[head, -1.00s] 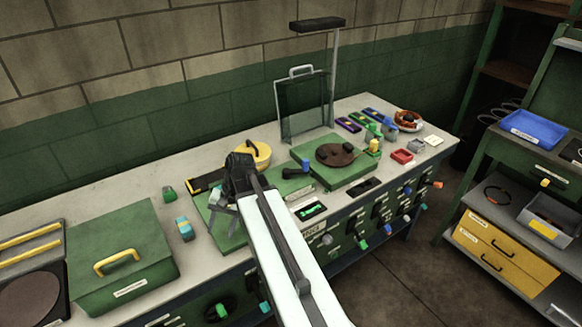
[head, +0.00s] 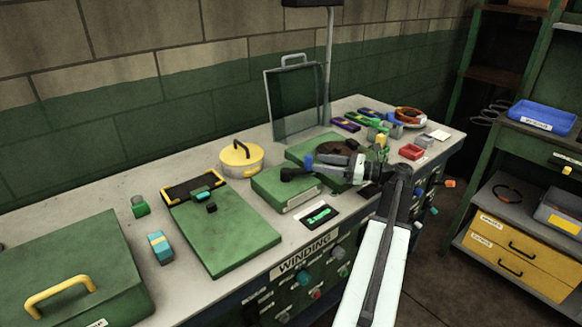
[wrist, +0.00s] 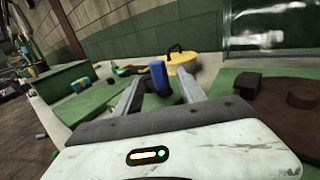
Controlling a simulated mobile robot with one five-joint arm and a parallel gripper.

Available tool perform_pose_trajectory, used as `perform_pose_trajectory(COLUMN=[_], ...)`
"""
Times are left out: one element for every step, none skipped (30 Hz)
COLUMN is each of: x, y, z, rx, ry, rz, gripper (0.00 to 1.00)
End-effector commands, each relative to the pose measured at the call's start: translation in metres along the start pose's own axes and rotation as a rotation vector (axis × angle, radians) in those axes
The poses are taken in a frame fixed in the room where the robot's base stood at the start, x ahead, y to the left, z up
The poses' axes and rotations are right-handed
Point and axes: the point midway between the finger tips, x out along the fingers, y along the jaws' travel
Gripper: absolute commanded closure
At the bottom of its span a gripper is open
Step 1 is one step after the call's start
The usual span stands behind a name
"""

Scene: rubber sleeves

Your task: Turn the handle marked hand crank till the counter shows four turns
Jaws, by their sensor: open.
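A dark crank arm (head: 292,174) with an upright blue handle (head: 309,161) sits on a low green box (head: 285,190) on the bench. Its marking is too small to read. My gripper (head: 324,168) is open and reaches in from the right, its fingers pointing at the handle. In the wrist view the blue handle (wrist: 159,76) stands between the two spread fingers (wrist: 160,90), with a gap showing on each side. A black plate with a green display-like strip (head: 319,215) lies in front of the box; I cannot tell whether it is the counter.
A brown disc on a green base (head: 300,149) is behind my gripper. A yellow round tin (head: 241,158) and a flat green board (head: 225,235) lie left of the crank box. A clear panel (head: 296,105) stands behind. Knobs line the front labelled WINDING (head: 304,256).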

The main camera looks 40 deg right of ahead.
Motion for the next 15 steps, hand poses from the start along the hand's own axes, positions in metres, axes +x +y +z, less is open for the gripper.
perform_pose_trajectory(x=[0.002,0.004,0.008,0.012,0.017,0.025,0.031,0.038,0.046,0.052,0.058,0.065,0.070,0.074,0.079], y=[0.000,0.001,0.001,0.002,0.002,0.002,0.003,0.003,0.003,0.003,0.004,0.004,0.004,0.004,0.004], z=[0.001,0.001,0.002,0.002,0.002,0.002,0.002,0.002,0.001,0.001,0.001,0.001,0.001,0.001,0.001], rx=[0.000,0.000,0.000,-0.001,-0.001,-0.001,-0.001,-0.001,-0.001,-0.001,-0.001,-0.001,-0.001,-0.001,-0.001], ry=[0.000,0.000,0.000,0.000,0.000,0.001,0.001,0.001,0.001,0.001,0.001,0.001,0.001,0.001,0.001], rz=[0.002,0.003,0.006,0.008,0.010,0.010,0.012,0.014,0.013,0.014,0.015,0.015,0.014,0.015,0.016], gripper=[0.53,0.53,0.53,0.53,0.53,0.53,0.53,0.53,0.53,0.53,0.53,0.53,0.53,0.53,0.53])
